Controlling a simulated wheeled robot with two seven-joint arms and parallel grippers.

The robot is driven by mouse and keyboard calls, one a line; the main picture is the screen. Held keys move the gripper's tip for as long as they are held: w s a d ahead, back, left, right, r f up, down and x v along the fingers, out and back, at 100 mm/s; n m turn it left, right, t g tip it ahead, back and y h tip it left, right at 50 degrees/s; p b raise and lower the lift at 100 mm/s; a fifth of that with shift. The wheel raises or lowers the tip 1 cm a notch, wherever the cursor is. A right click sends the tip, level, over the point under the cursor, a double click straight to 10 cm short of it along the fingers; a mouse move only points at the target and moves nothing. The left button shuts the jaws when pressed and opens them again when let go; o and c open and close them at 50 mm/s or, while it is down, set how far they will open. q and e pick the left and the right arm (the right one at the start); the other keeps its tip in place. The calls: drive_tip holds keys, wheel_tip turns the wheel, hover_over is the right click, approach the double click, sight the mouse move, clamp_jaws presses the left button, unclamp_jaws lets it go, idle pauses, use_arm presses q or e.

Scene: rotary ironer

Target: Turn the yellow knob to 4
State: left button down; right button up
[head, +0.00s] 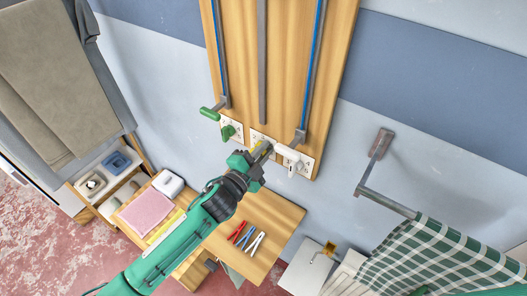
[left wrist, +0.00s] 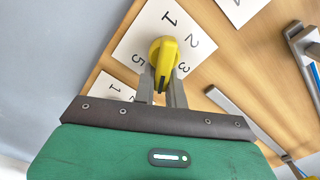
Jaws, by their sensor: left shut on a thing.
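The yellow knob (left wrist: 164,52) sits on a white number card (left wrist: 140,42) on the wooden board. In the head view, the knob (head: 264,146) is mostly hidden by my left gripper (head: 257,151). The left wrist view shows the two fingers of my left gripper (left wrist: 162,86) shut on the knob's sides. The numbers 1, 2, 3 and 5 show on the card; I cannot see the 4, and the knob and fingers cover part of the card. Which number the knob points to cannot be told. My right gripper is not clearly seen.
A green knob (head: 228,131) and a white knob (head: 288,154) flank the yellow one closely, with levers above them. A checkered cloth (head: 445,255) hangs at right.

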use_arm(q)
drive_tip(key=c, duration=1.4)
unclamp_jaws()
drive_tip(key=shift+a+f, duration=0.1)
drive_tip(key=shift+f, duration=0.25)
drive_tip(key=shift+c, duration=0.2)
drive_tip(key=shift+r, duration=0.1)
drive_tip(key=b+v, duration=0.4)
drive_tip(key=v, duration=1)
drive_tip(key=shift+o, duration=0.3)
drive_tip(key=shift+w+r, duration=0.1)
